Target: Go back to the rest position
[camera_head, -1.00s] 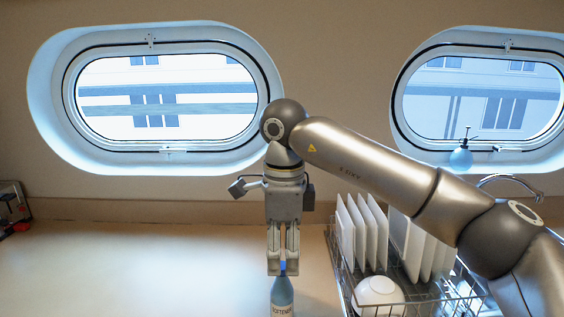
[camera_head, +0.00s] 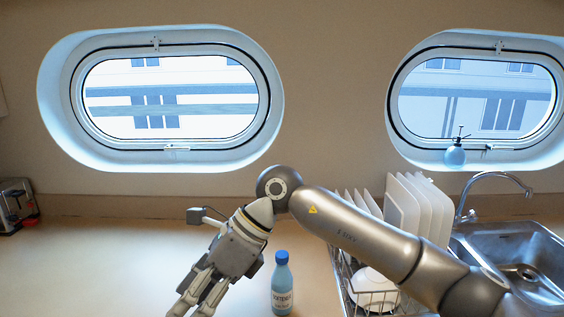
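My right gripper (camera_head: 192,308) hangs at the lower left of the bottle, tilted down to the left. Its arm comes in from the right. A gap shows between its two fingers, but their tips reach the bottom edge of the picture, so how far apart they are is unclear. A pale blue bottle with a blue cap (camera_head: 282,257) stands upright on the counter, apart from the gripper. My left gripper is not in view.
A dish rack (camera_head: 345,285) with white plates (camera_head: 408,207) and a white bowl (camera_head: 373,287) stands right of the bottle, partly behind my arm. A sink with a tap (camera_head: 520,270) is at the far right. A toaster (camera_head: 15,205) stands far left. The left counter is clear.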

